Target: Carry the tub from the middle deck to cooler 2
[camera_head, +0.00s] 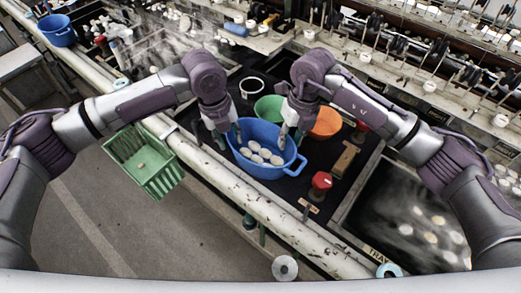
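A blue tub (262,171) holding several pale cocoons (262,155) stands on the dark middle deck (232,92). My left gripper (227,139) is at the tub's left rim, fingers pointing down. My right gripper (289,139) is at the tub's right back rim, also pointing down. Both grippers overlap the rim in this view. I cannot tell whether either one is shut on it. No label for cooler 2 can be read here.
A green bowl (268,107), an orange bowl (326,124), a wooden block (345,159) and a red knob (321,182) surround the tub. A green basket (150,170) hangs outside the front rail. Steaming basins lie left and right (410,215). Another blue tub (57,30) is far left.

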